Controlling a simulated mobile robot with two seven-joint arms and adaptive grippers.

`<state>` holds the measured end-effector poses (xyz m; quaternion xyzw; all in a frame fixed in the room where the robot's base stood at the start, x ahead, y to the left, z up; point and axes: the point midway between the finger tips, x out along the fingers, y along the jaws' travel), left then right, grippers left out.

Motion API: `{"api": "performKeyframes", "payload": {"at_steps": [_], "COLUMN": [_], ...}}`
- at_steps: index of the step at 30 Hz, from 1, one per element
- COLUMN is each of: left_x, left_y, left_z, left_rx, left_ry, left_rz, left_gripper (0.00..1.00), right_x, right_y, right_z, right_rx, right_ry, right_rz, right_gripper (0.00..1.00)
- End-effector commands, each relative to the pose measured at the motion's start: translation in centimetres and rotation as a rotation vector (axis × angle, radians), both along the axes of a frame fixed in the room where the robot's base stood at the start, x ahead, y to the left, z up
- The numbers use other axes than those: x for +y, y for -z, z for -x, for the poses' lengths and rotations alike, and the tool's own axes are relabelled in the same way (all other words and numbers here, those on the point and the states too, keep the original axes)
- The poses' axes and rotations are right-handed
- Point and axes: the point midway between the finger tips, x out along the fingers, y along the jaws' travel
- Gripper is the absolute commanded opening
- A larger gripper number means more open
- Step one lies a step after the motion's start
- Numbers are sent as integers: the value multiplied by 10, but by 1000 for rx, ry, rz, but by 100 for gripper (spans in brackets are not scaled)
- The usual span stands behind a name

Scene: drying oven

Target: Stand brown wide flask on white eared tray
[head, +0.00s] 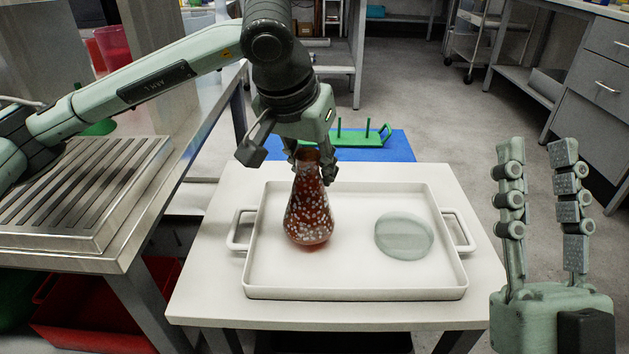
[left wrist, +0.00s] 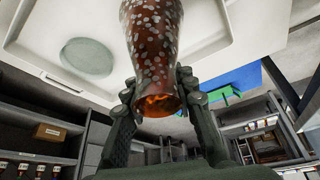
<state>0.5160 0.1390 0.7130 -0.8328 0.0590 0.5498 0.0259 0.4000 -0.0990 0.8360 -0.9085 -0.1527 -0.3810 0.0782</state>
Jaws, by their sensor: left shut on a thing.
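The brown wide flask (head: 309,215), speckled with pale spots, is upright over the left half of the white eared tray (head: 355,293). Its base looks to be at the tray floor, but I cannot tell for certain whether it touches. My left gripper (head: 313,164) comes from above and is shut on the flask's neck. The left wrist view also shows the flask (left wrist: 152,45) between the fingers (left wrist: 160,105), its open mouth toward the gripper. My right gripper (head: 538,170) is open and empty, to the right of the tray.
A clear round glass dish (head: 404,236) lies on the tray's right half. The tray stands on a white table (head: 205,290). Behind it are a blue mat (head: 395,146) and a green rack (head: 355,137). A steel bench with a grated plate (head: 85,190) is at the left.

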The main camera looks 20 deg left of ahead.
Motion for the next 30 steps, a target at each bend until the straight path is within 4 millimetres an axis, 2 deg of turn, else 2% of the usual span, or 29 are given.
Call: {"api": "performKeyframes", "payload": {"at_steps": [1,5,20,21,26,30], "left_x": [0,0,0,0,0,0], "left_y": [10,24,26,27,27,27], "left_z": [1,1,0,1,1,1], "left_rx": [3,1,-1,1,1,1], "left_ry": [0,0,0,0,0,0], "left_rz": [0,1,1,0,0,0], "left_gripper": [0,0,0,27,46,47], "right_x": [-1,-3,-6,-7,-7,-7], "right_y": [1,-6,-9,-9,-11,-10], "right_z": [2,5,11,12,13,12], "right_rx": [-12,-64,-99,-106,-110,-108], "right_ry": [1,5,8,8,9,9], "right_rz": [-4,-18,-30,-33,-36,-36], "right_gripper": [35,35,35,35,35,35]}}
